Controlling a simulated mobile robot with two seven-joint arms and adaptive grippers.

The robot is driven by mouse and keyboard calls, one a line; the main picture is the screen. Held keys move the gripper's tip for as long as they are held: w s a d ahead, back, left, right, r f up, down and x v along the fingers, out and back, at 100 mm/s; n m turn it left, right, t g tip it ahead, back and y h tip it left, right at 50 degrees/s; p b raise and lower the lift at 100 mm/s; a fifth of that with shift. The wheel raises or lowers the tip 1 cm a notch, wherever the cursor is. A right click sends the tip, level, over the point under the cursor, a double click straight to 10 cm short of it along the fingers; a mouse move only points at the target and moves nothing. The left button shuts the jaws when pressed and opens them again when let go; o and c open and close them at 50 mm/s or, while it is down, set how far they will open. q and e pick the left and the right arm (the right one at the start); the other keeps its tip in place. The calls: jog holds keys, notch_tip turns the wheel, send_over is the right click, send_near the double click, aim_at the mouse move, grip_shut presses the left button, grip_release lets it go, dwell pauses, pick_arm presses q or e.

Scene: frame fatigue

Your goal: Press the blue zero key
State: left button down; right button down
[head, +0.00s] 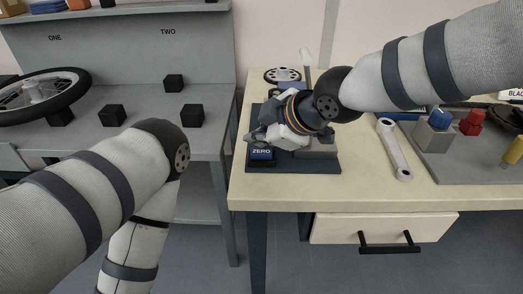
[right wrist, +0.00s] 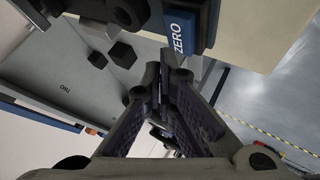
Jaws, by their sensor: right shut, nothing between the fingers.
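The blue zero key (head: 261,154), labelled ZERO, sits at the front left of a dark base plate (head: 327,166) on the workbench. My right gripper (head: 257,136) is just above and behind the key in the head view. It is shut and empty. In the right wrist view, the shut fingertips (right wrist: 163,70) are close to the ZERO label (right wrist: 178,38) at the top. I cannot tell whether they touch the key. My left arm shows at the left of the head view, but its gripper is out of view.
Behind my right gripper is a spoked wheel (head: 283,75). A grey wrench-like bar (head: 394,150) and a grey tray (head: 455,172) with small coloured parts lie to the right. A grey shelf unit (head: 190,88) with black cubes and a large wheel (head: 38,96) stands left.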

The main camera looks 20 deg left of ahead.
aim_at(259, 154)
jog(key=shift+f, duration=0.15)
dwell(0.5)
jog(key=shift+f, duration=0.3)
jog(key=shift+f, duration=0.45)
dwell(0.7)
jog(key=shift+r, duration=0.1)
pick_arm(q)
jog(key=shift+w+r, duration=0.25)
pick_arm(e)
jog(key=shift+r, duration=0.8)
